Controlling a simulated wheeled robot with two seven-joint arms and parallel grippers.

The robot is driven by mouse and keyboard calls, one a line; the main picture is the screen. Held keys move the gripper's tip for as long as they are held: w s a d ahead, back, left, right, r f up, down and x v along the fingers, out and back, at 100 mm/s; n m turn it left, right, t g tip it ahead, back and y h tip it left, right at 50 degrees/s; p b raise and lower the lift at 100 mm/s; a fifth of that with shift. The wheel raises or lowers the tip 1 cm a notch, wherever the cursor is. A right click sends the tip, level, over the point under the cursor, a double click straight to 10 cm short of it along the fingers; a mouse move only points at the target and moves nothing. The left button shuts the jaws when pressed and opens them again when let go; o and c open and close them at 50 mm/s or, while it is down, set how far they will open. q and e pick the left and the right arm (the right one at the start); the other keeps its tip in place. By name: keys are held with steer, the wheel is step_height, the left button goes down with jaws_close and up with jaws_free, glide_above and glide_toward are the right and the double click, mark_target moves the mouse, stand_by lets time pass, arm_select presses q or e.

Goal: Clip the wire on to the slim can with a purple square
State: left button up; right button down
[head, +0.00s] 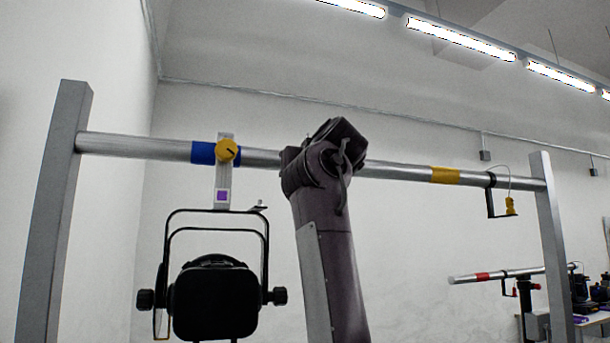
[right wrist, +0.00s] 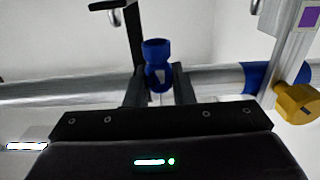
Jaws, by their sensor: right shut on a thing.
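The slim can (head: 215,300) hangs below the bar (head: 270,160) at the left of the head view. Its pale clamp (head: 224,180) carries the purple square (head: 222,196) and a yellow knob (head: 228,150). In the right wrist view the purple square (right wrist: 309,19) and yellow knob (right wrist: 297,103) show at the right edge. My right gripper (right wrist: 160,84) is shut on a blue end piece (right wrist: 156,50), apparently the wire's end, in front of the bar. In the head view my right arm hides that gripper and piece. The wire strand is not clearly visible. My left gripper is not in view.
Blue tape (head: 202,153) and yellow tape (head: 445,175) wrap the bar between two posts (head: 55,200). A black bracket (right wrist: 131,35) stands near the held piece. Another bracket (head: 490,198) at right has a wire with a yellow end (head: 511,206).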

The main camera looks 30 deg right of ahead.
steer(key=shift+w+a+f+p, duration=0.1)
steer(key=shift+w+a, duration=0.2)
steer(key=shift+a, duration=0.95)
steer(key=shift+w+a+p, duration=0.1)
steer(key=shift+w+a, duration=0.25)
steer(key=shift+a, duration=0.95)
steer(key=shift+w+a+f+p, duration=0.1)
steer(key=shift+w+a, duration=0.2)
steer(key=shift+a, duration=0.95)
steer(key=shift+f+b, duration=1)
steer(key=shift+f, duration=0.2)
steer(key=c, duration=1.2)
jaws_free()
steer(key=shift+o, duration=0.2)
steer(key=b+v, duration=0.3)
steer(key=v, duration=0.5)
